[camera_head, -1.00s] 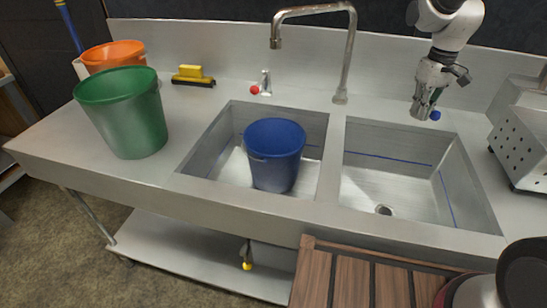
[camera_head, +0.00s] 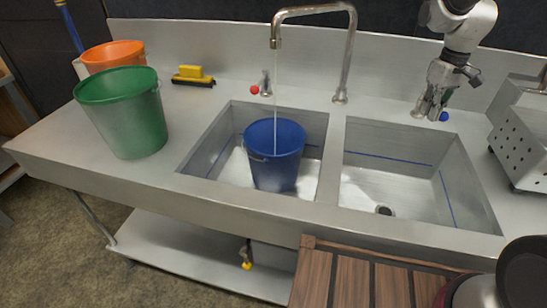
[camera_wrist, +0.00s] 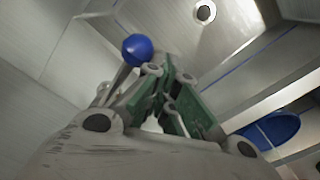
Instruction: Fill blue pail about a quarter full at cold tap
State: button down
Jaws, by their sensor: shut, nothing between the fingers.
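The blue pail (camera_head: 275,165) stands upright in the left sink basin, under the spout of the tall faucet (camera_head: 345,50). A thin stream of water falls from the spout into the pail. The water level inside cannot be made out. The cold tap is a blue knob (camera_head: 444,116) at the right of the sink back; it also shows in the wrist view (camera_wrist: 137,49). My gripper (camera_head: 427,114) is shut and empty, just left of the blue knob. In the wrist view, my fingers (camera_wrist: 170,75) sit beside the knob. Part of the pail (camera_wrist: 268,133) shows there at the right.
A red-knobbed tap (camera_head: 258,89) is at the left of the faucet. A green pail (camera_head: 125,120), an orange pail (camera_head: 112,54) and a yellow brush (camera_head: 192,75) sit on the left counter. A perforated metal box (camera_head: 520,145) stands at the right. The right basin (camera_head: 385,175) is empty.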

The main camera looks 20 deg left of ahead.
jog(key=shift+w+d, duration=0.15)
jog(key=shift+d, duration=0.55)
jog(key=shift+w+d, duration=0.1)
jog(key=shift+d, duration=0.65)
jog(key=r, duration=0.5)
jog(key=shift+a+r, duration=0.3)
jog(key=shift+r, duration=0.2)
jog(key=shift+d, duration=0.25)
jog(key=w+d, duration=0.2)
jog(key=d, duration=0.7)
jog(key=shift+a+f, duration=0.2)
jog(key=shift+f, duration=2.75)
jog(key=shift+w, duration=0.1)
dwell(1.4)
